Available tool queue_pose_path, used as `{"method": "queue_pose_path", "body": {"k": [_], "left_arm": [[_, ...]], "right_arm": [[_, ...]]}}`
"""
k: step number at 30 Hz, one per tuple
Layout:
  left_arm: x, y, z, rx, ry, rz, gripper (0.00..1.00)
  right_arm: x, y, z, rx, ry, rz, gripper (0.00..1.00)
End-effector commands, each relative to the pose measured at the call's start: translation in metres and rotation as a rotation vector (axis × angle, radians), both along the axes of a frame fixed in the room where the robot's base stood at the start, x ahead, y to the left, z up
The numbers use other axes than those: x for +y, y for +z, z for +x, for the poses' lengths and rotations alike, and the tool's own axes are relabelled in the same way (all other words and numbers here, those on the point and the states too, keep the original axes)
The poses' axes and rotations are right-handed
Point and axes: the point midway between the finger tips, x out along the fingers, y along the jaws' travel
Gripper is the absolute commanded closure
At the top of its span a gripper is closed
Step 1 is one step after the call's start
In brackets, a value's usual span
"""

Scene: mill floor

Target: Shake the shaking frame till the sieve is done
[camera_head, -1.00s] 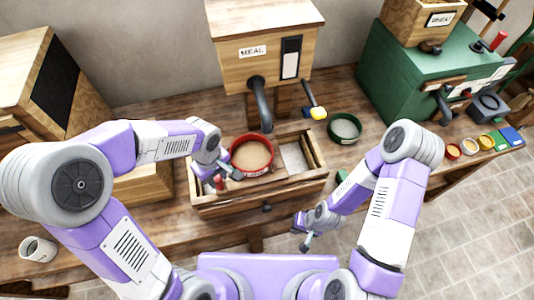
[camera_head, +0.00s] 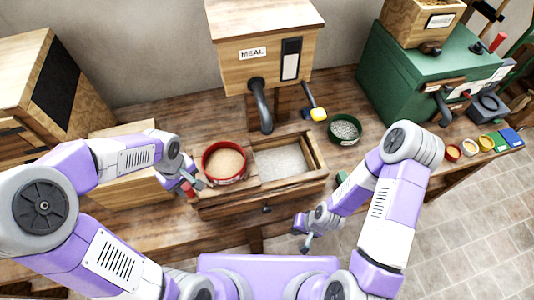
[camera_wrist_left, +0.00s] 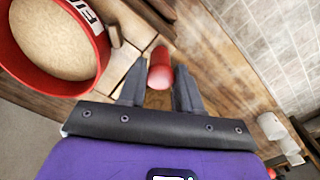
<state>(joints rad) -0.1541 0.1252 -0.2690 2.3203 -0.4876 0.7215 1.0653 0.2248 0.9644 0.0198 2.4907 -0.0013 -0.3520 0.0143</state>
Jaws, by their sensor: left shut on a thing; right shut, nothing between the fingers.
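The shaking frame (camera_head: 248,181) is a wooden slide carrying a red-rimmed sieve (camera_head: 224,177) on the left of a wooden trough. Tan meal (camera_head: 224,160) lies in the sieve; how much has passed through cannot be told. The frame's red handle (camera_wrist_left: 160,68) is between the fingers of my left gripper (camera_wrist_left: 160,88), which is shut on it. In the head view my left gripper (camera_head: 193,185) is at the sieve's lower left. My right gripper (camera_head: 304,240) is shut and empty, below and right of the trough, apart from it.
The trough (camera_head: 312,160) shows pale material right of the sieve. A wooden MEAL box (camera_head: 266,75) with a dark spout (camera_head: 262,105) stands behind. A green bowl (camera_head: 345,129) and a yellow-tipped tool (camera_head: 316,108) lie right. A green machine (camera_head: 420,75) stands further right.

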Motion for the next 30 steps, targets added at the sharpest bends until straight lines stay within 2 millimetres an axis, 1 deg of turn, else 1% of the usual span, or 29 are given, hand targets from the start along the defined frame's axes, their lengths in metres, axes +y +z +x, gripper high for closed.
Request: {"method": "queue_pose_path", "body": {"k": [3, 13, 21, 28, 29, 30], "left_arm": [[0.005, 0.000, -0.001, -0.002, 0.000, -0.001, 0.88], [0.006, 0.000, -0.001, -0.002, -0.001, -0.001, 0.88], [0.021, 0.000, -0.005, -0.001, 0.000, 0.000, 0.88], [0.023, 0.000, -0.006, -0.001, 0.001, 0.001, 0.88], [0.023, 0.000, -0.006, -0.001, 0.001, 0.002, 0.62], [0.023, 0.000, -0.006, -0.001, 0.001, 0.002, 0.56]], "right_arm": [[0.000, 0.000, 0.000, 0.000, 0.000, 0.000, 1.00], [0.000, 0.000, 0.000, 0.000, 0.000, 0.000, 1.00], [0.000, 0.001, 0.000, 0.000, 0.000, 0.000, 1.00], [0.000, 0.001, 0.000, 0.000, 0.000, 0.000, 1.00], [0.000, 0.001, 0.000, 0.000, 0.000, 0.000, 1.00], [0.000, 0.001, 0.000, 0.000, 0.000, 0.000, 1.00]]}}
